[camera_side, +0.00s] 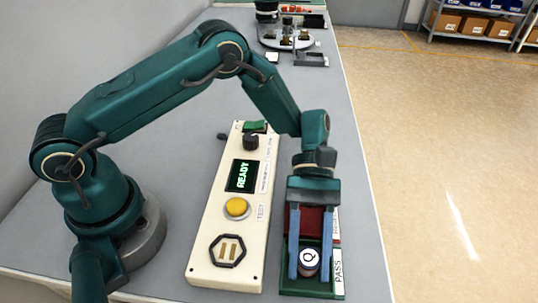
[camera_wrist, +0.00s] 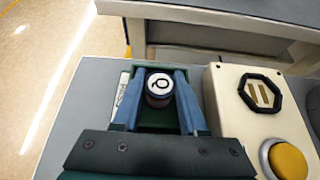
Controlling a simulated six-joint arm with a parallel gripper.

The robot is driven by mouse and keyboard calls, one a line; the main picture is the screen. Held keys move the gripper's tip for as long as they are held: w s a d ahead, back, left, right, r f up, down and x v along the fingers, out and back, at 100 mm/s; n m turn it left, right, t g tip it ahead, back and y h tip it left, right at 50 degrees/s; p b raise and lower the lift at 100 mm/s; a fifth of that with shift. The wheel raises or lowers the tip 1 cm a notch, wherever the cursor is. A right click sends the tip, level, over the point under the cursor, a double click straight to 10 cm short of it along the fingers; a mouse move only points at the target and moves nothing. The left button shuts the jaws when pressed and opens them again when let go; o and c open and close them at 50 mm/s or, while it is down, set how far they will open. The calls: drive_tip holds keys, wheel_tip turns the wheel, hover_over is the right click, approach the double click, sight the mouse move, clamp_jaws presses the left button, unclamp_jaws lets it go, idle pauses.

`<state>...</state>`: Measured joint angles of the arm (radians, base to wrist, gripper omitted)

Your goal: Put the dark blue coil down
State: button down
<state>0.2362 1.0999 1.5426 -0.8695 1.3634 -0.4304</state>
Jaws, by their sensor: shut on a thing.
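The dark blue coil (camera_side: 308,265) has a white top with a black ring-like mark. It is upright in or just above the green PASS tray (camera_side: 312,292); I cannot tell whether its underside touches the tray floor. My gripper (camera_side: 309,276) points down with its two blue fingers on either side of the coil, shut on it. In the wrist view the coil (camera_wrist: 158,97) sits between the blue fingers, with the green tray (camera_wrist: 160,127) around it. The coil's lower part is partly hidden.
A red tray (camera_side: 312,221) adjoins the green tray, behind my gripper. The bench edge is close on the right.

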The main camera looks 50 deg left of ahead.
drive_tip(key=shift+f, duration=0.1)
drive_tip(key=c, duration=0.7)
unclamp_jaws()
drive_tip(key=shift+w+a+r, duration=0.1)
drive_tip(key=shift+r, duration=0.1)
drive_tip(key=v, duration=1.1)
drive_tip(key=shift+w+a, duration=0.1)
drive_tip(key=s+a+r+m+t+y, duration=0.45)
drive_tip(key=a+r+t, duration=0.2)
drive_tip(key=r, duration=0.25)
drive_tip(key=s+a+m+t+y, duration=0.1)
drive_tip(key=s+a+t, duration=0.1)
drive_tip(key=s+a+m+t+y, duration=0.1)
drive_tip(key=s+a+m+t, duration=0.1)
drive_tip(key=s+t, duration=0.1)
drive_tip(key=s+a+m+t+y, duration=0.1)
drive_tip(key=s+a+t+y, duration=0.1)
drive_tip(key=shift+s+a+m+t, duration=0.2)
drive_tip(key=shift+m+t, duration=0.05)
drive_tip(key=shift+t, duration=0.1)
